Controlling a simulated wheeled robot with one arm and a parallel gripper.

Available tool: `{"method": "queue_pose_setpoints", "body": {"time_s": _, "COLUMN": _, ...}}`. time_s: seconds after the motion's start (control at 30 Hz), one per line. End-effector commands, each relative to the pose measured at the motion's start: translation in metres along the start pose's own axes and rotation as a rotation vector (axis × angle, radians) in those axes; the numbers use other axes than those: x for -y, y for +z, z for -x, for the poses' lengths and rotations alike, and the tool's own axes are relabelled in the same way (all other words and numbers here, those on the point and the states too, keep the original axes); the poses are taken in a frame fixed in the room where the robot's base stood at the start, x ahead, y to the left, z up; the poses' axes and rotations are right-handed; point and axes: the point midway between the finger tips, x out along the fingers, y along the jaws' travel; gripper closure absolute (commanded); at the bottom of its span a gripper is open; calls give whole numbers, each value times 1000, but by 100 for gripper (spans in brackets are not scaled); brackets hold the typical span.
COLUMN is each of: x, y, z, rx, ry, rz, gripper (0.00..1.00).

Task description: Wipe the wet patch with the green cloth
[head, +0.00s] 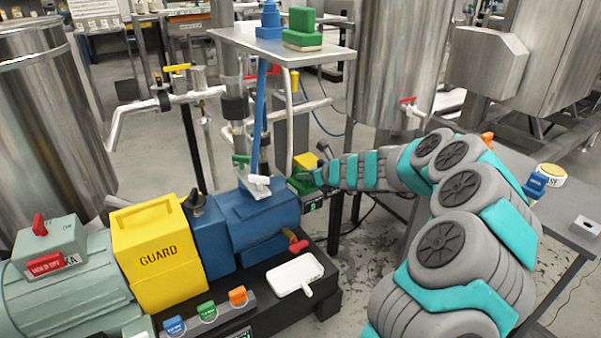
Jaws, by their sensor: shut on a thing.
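My gripper (312,178) is at the end of my arm, beside the right end of the blue pump and low behind it. It is small in the head view, and its fingers are partly hidden. It is shut on a small green thing (300,185), which looks like the green cloth, though its shape is hard to make out. I cannot pick out the wet patch clearly. Dark speckled marks (372,268) show on the floor right of the skid.
A blue pump (262,215), yellow guard (158,245) and grey-green motor (75,285) fill the skid. A shelf (235,36) above holds a green block (303,28). Pipes and steel tanks stand behind.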

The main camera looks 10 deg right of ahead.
Motion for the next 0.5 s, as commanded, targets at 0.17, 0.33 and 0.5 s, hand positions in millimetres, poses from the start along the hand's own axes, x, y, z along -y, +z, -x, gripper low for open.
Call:
{"method": "queue_pose_setpoints", "body": {"time_s": 0.17, "x": 9, "y": -3, "z": 0, "rx": -5, "ry": -4, "rz": 0, "gripper": 100}}
{"method": "queue_pose_setpoints", "body": {"time_s": 0.33, "x": 8, "y": -1, "z": 1, "rx": -5, "ry": -3, "rz": 0, "gripper": 100}}
{"method": "queue_pose_setpoints", "body": {"time_s": 0.5, "x": 2, "y": -2, "z": 0, "rx": -4, "ry": -1, "rz": 0, "gripper": 100}}
